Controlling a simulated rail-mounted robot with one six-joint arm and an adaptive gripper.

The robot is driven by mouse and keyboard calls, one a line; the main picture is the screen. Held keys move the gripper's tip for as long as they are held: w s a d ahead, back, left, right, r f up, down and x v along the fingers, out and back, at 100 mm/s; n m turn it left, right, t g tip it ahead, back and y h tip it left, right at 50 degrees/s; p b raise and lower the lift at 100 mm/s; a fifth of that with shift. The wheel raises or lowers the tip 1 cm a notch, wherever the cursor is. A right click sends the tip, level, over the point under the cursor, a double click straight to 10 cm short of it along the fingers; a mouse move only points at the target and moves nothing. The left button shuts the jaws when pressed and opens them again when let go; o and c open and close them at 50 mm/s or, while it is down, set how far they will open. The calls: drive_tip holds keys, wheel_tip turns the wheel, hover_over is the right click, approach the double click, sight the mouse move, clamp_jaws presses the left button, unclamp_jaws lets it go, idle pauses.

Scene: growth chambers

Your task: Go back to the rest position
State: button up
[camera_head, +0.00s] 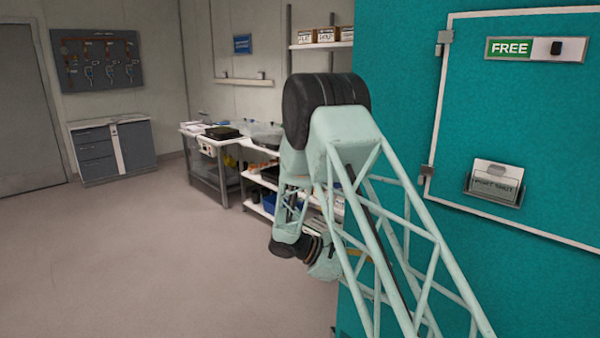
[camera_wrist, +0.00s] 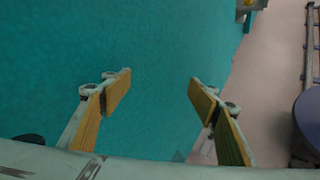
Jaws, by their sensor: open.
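My gripper (camera_wrist: 160,88) is open in the wrist view. Its two fingers with yellow-brown pads stand wide apart, and nothing shows between them. Behind the fingers is the plain teal side of a chamber (camera_wrist: 170,40). In the head view my lattice arm runs up from the lower right, bends at a dark joint and hangs down beside the teal chamber (camera_head: 395,50).
The chamber door (camera_head: 540,120) at right is closed, with a FREE sign (camera_head: 510,48) and a card holder (camera_head: 494,185). A workbench (camera_head: 228,145) and shelves stand behind the arm. A grey cabinet (camera_head: 112,150) stands at back left. The floor (camera_head: 130,250) at left is clear.

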drive_tip(key=s+d+r+m+g+y, duration=0.1)
drive_tip(key=s+r+m+y, duration=0.2)
drive_tip(key=s+r, duration=0.85)
drive_tip(key=s+d+r+m+y, duration=0.2)
drive_tip(key=s+r+m+y, duration=0.15)
drive_tip(key=s+r, duration=0.8)
drive_tip(key=s+a+r+m+t+y, duration=0.1)
drive_tip(key=s+a+r+m+y, duration=0.1)
drive_tip(key=s, duration=0.6)
drive_tip(key=s+a+r+m+t+y, duration=0.1)
drive_tip(key=s+a+r+t+y, duration=0.1)
drive_tip(key=s, duration=0.7)
drive_tip(key=s+a+r+m+t+y, duration=0.2)
drive_tip(key=s+r, duration=0.3)
drive_tip(key=s, duration=0.4)
drive_tip(key=shift+s+a+m, duration=0.25)
drive_tip(key=shift+a+m, duration=0.1)
drive_tip(key=shift+a, duration=0.45)
drive_tip(key=shift+f, duration=0.1)
drive_tip(key=shift+c, duration=0.2)
